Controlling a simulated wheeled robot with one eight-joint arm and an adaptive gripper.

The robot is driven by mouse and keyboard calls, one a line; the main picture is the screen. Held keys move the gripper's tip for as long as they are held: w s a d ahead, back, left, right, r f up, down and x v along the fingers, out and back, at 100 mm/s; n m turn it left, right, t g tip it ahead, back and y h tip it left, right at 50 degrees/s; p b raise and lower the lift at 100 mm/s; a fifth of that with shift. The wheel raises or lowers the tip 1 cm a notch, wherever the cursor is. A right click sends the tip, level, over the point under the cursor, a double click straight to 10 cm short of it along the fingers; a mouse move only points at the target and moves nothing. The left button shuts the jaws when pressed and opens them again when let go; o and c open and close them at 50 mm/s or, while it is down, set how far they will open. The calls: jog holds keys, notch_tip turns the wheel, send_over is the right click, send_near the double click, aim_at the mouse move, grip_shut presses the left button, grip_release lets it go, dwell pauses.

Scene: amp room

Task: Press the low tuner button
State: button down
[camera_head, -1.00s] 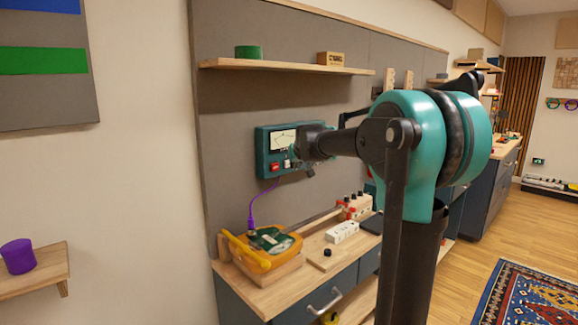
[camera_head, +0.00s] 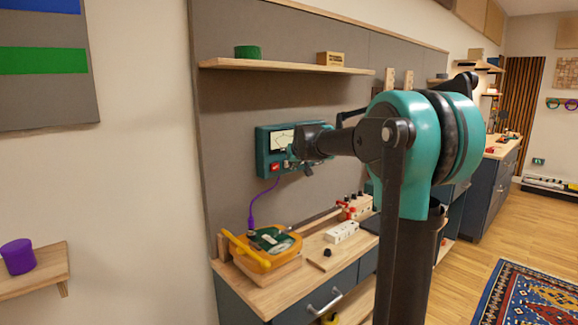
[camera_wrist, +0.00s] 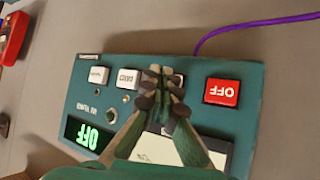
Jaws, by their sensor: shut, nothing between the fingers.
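The teal tuner panel (camera_head: 264,152) hangs on the grey wall board, with a white meter (camera_head: 282,139) on its face. In the wrist view the panel (camera_wrist: 250,75) appears upside down. It has two clear white buttons, one at the left (camera_wrist: 97,75) and one nearer the middle (camera_wrist: 128,78), their labels too blurred to read. A red OFF button (camera_wrist: 221,91) is to the right, and a green OFF display (camera_wrist: 88,135) at lower left. My gripper (camera_wrist: 165,84) is shut and empty, its tips over the button row between the middle white button and the red one. The tips hide what lies under them; contact is unclear.
A purple cable (camera_head: 252,209) runs from the panel down to a yellow device (camera_head: 262,251) on the bench. A white power strip (camera_head: 342,232) and a black knob (camera_head: 327,252) lie nearby. A wooden shelf (camera_head: 290,66) with a green roll is above the panel.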

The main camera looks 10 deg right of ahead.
jog(key=shift+w+a, duration=0.25)
jog(key=shift+w, duration=0.1)
dwell(0.5)
jog(key=shift+s, duration=0.1)
jog(key=shift+s+d, duration=0.5)
jog(key=shift+s, duration=0.1)
jog(key=s+d, duration=0.1)
jog(key=s, duration=0.1)
jog(key=s+d, duration=0.2)
dwell(0.7)
dwell(0.4)
